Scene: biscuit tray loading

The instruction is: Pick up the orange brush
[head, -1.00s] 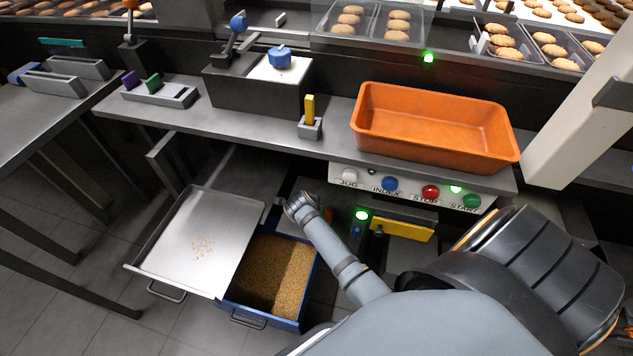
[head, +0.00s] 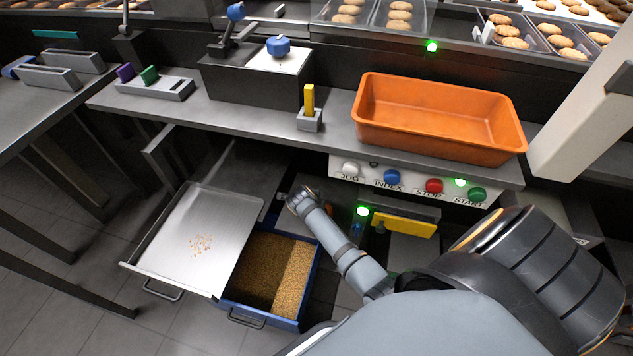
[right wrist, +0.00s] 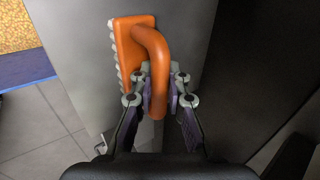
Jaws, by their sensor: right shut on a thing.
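The orange brush (right wrist: 128,52) shows in the right wrist view, with pale bristles along its left side and a thick curved handle. My right gripper (right wrist: 160,88) is shut on the handle, one finger on each side. The brush is close to a grey metal surface; I cannot tell whether it touches it. My left gripper is not in view.
A metal sheet tray (head: 190,240) with crumbs and a blue bin (head: 312,285) of brown granules stand left of my forearm. A button panel (head: 408,182) and yellow bar (head: 404,225) are to its right. An orange tub (head: 440,140) sits on the bench.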

